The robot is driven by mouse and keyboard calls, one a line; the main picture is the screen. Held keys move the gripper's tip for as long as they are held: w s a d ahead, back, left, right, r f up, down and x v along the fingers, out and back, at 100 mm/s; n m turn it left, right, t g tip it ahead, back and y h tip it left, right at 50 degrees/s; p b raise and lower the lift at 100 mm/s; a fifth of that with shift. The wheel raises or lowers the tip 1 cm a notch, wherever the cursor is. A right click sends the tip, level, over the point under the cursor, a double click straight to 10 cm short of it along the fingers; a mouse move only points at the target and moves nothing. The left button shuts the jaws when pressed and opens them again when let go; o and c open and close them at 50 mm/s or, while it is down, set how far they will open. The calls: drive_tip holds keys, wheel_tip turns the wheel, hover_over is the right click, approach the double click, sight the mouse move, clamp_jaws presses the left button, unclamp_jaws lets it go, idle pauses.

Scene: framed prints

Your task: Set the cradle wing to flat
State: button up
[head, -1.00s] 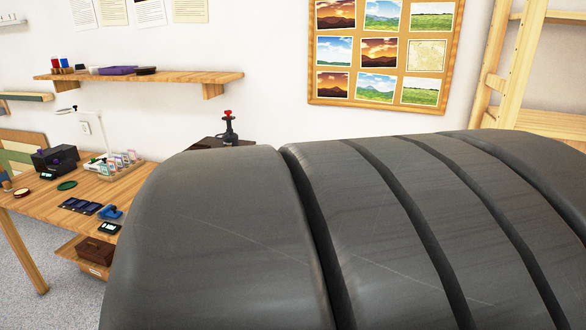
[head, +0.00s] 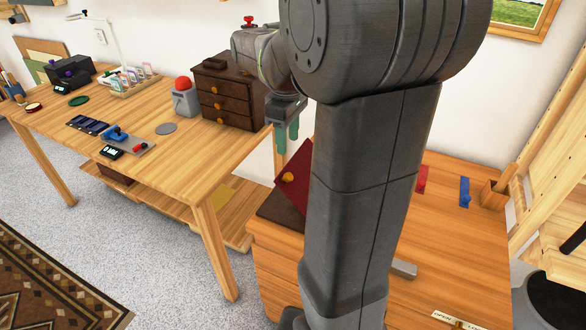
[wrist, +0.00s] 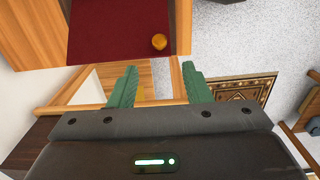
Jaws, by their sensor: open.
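The cradle wing appears to be the dark red panel (head: 293,181) with a round yellow-orange knob (head: 288,177). It stands tilted at the left end of the wooden cabinet top, partly hidden behind my arm. A dark brown base (head: 272,213) lies below it. My gripper (head: 287,145) is open and empty, its green fingers above the panel and apart from it. In the wrist view the panel (wrist: 110,30) and knob (wrist: 159,41) show beyond my open fingertips (wrist: 158,70).
A workbench (head: 190,150) at left holds a dark drawer chest (head: 227,92), a grey box with a red dome (head: 184,98) and small tools. The cabinet top (head: 455,250) has red and blue pieces and a grey block (head: 404,269). Open floor lies in front.

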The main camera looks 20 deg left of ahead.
sight(289, 175)
wheel_tip(289, 175, down, 11)
drive_tip(key=shift+r+b, duration=0.15)
drive_tip(key=shift+b, duration=0.5)
clamp_jaws()
